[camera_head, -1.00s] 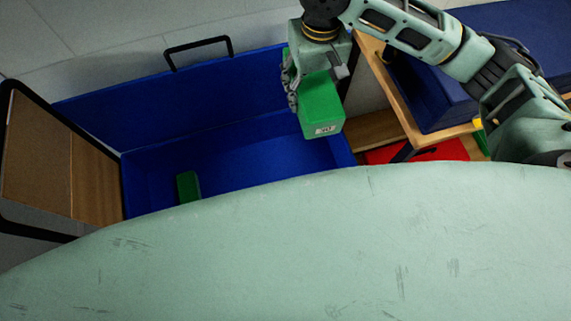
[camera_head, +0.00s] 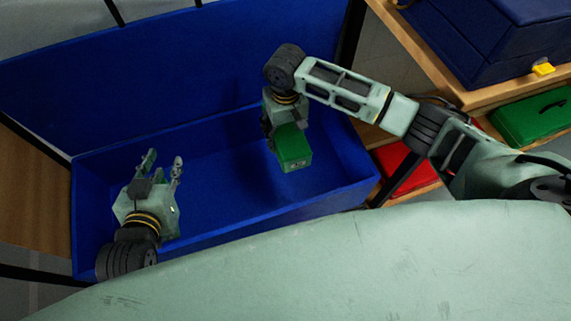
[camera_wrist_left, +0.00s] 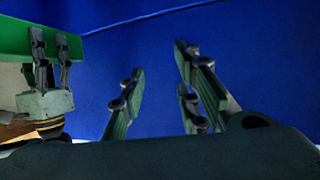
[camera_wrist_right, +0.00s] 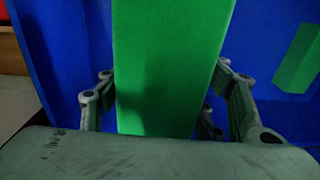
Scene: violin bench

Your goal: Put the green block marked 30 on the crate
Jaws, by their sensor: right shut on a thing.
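The green block (camera_head: 293,150) is in my right gripper (camera_head: 288,122), above the right half of the blue crate (camera_head: 225,190). The mark on its end is too small to read. The right wrist view shows the block (camera_wrist_right: 165,65) between both fingers. My left gripper (camera_head: 162,165) is open and empty over the crate's left part. The left wrist view shows its spread fingers (camera_wrist_left: 155,90), with the held block (camera_wrist_left: 90,46) at upper left.
A tall blue panel (camera_head: 170,75) stands behind the crate. At the right, a wooden shelf (camera_head: 440,75) carries a dark blue case (camera_head: 490,45); a green case (camera_head: 535,115) and red case (camera_head: 395,165) sit lower. A brown wooden panel (camera_head: 35,195) is at the left.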

